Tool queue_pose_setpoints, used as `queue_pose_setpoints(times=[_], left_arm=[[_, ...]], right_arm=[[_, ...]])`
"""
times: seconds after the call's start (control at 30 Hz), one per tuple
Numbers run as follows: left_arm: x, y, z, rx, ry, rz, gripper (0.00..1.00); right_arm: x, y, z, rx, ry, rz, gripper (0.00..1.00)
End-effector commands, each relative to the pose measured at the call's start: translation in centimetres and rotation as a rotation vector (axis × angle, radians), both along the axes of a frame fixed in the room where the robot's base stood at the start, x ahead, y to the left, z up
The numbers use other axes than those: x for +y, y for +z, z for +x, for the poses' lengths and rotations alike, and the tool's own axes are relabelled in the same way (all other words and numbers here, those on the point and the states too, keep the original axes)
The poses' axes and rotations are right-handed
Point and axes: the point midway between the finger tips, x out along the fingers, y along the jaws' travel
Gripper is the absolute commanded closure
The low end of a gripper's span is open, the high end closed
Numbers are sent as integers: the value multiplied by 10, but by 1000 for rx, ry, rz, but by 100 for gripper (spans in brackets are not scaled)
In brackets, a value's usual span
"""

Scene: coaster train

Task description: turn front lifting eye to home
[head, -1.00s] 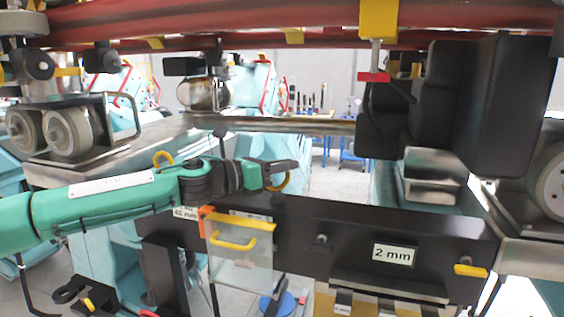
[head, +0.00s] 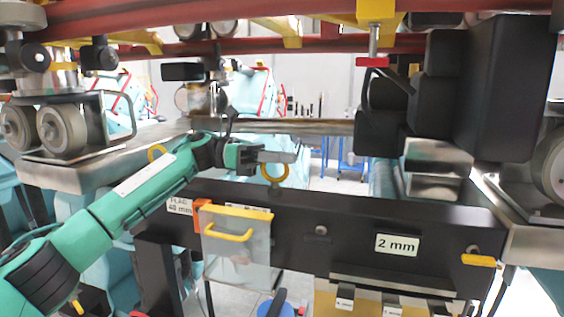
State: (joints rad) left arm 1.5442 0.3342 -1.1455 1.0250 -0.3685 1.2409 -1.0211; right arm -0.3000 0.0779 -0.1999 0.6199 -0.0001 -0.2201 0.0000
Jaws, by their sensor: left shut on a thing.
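A yellow lifting eye (head: 273,175) stands on top of the black beam (head: 340,212), on a small grey stem. My left gripper (head: 280,156) comes in from the left and is shut on the upper part of this ring; the fingers hide the ring's top. A second yellow eye (head: 157,152) shows further left, partly behind my left forearm. I cannot tell from any label which eye is the front one. No home mark can be made out. My right gripper is not in view.
A clear cover with a yellow handle (head: 230,234) hangs on the beam's front below the eye. A "2 mm" plate (head: 397,245) is to the right. Red rails (head: 300,42) cross overhead. Black boxes (head: 500,95) hang at the right. A steel bar (head: 300,127) runs close behind the gripper.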

Motion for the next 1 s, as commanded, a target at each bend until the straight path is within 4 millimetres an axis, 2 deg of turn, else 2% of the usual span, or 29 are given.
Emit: queue_pose_setpoints(times=[0.3, 0.73, 0.77, 0.83, 0.87, 1.0], left_arm=[[0, 1, -1, 0, -81, -1, 100], [0, 0, -2, 0, -92, 0, 100], [0, 0, -2, 0, -92, 0, 84], [0, 0, -2, 0, -91, 0, 70], [0, 0, -2, 0, -91, 0, 67], [0, 0, -2, 0, -90, 0, 67]], right_arm=[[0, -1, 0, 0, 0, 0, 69], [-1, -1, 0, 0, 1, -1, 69], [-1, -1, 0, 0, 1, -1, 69], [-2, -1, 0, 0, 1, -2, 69], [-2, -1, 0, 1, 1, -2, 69], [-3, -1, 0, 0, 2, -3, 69]])
